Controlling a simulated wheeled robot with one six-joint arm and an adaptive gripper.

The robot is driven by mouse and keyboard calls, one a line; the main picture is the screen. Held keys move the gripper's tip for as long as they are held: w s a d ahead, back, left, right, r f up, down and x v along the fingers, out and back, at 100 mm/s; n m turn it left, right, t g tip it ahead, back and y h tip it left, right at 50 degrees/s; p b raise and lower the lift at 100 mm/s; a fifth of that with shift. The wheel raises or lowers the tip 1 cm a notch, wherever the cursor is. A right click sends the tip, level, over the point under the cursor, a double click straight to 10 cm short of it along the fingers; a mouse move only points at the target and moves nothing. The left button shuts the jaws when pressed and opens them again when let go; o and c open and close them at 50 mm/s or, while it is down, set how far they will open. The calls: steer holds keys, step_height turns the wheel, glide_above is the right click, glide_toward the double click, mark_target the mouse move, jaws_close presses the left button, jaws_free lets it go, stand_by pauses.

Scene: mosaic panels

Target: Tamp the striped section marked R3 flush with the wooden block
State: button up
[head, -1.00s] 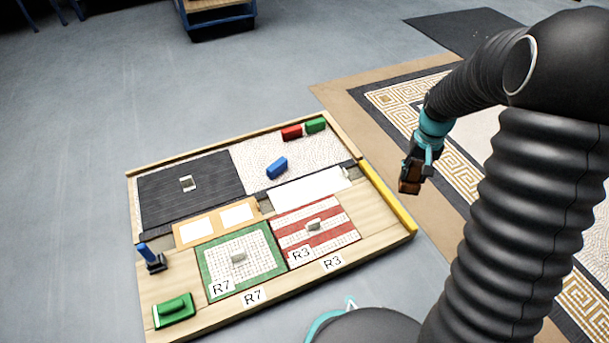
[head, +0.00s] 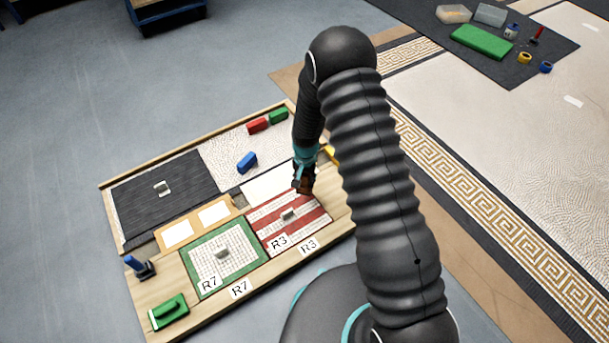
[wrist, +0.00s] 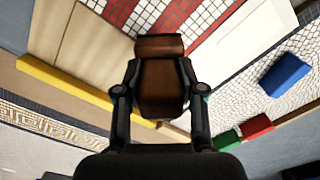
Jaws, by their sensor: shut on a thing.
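The striped section (head: 306,217) has red and white mosaic bands and a small grey handle (head: 288,214) on top. An R3 label (head: 279,242) lies on its near left corner, and another R3 label (head: 309,246) is on the wood in front. My gripper (head: 303,182) is shut on the brown wooden block (wrist: 160,85) and holds it above the far right part of the striped section. In the wrist view the striped section (wrist: 190,22) shows at the top, beyond the block. I cannot tell the exact gap below the block.
The green-bordered section (head: 222,256) marked R7 adjoins on the left. A green float (head: 168,312) and a blue-handled tool (head: 139,266) are at the board's left. Blue (head: 247,162), red (head: 257,125) and green (head: 279,116) blocks lie at the back. A yellow bar (wrist: 65,82) edges the right.

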mark_target(304, 189)
steer(key=shift+f+b, duration=1.45)
steer(key=shift+f, duration=1.65)
steer(key=shift+f+b, duration=0.75)
stand_by(0.7)
steer(key=shift+r, duration=0.1)
steer(key=shift+r+p, duration=1.8)
steer(key=shift+r, duration=1.7)
